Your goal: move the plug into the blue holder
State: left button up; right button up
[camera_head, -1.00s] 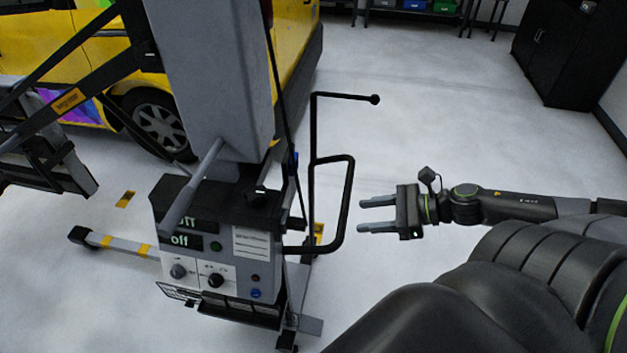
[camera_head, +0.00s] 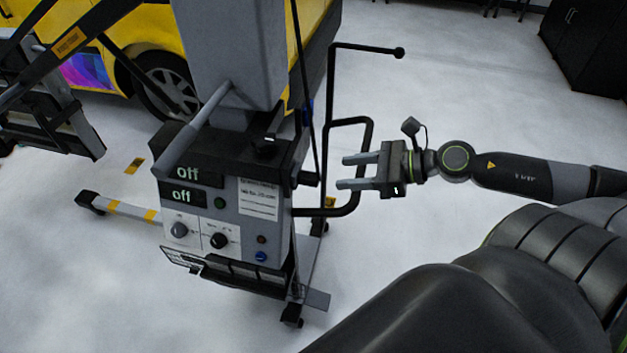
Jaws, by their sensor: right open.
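My right gripper (camera_head: 344,172) is open and empty. Its two grey fingers point left, overlapping the black bent handle (camera_head: 366,150) of the grey machine in this view; I cannot tell whether they touch it. A small blue part (camera_head: 307,112) shows beside the machine's column, behind a black cable. A round blue fitting (camera_head: 261,257) sits low on the machine's front panel. I cannot tell which of these is the blue holder. I cannot pick out the plug with certainty. My left gripper is out of view.
The grey machine (camera_head: 228,215) has two "off" displays and knobs. A thin black rod (camera_head: 362,47) with a ball end rises above the handle. A yellow vehicle (camera_head: 160,35) stands behind. A black cabinet (camera_head: 590,45) is at the back right. Clear floor lies behind my right gripper.

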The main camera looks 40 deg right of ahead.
aim_at(319, 177)
jog(key=shift+x, duration=4.4)
grip_shut()
jog(key=shift+s+d, duration=0.45)
jog(key=shift+s, duration=0.05)
jog(key=s+d, duration=0.4)
jog(key=s, duration=0.1)
jog(key=shift+s+d, duration=0.15)
jog(key=shift+d, duration=0.1)
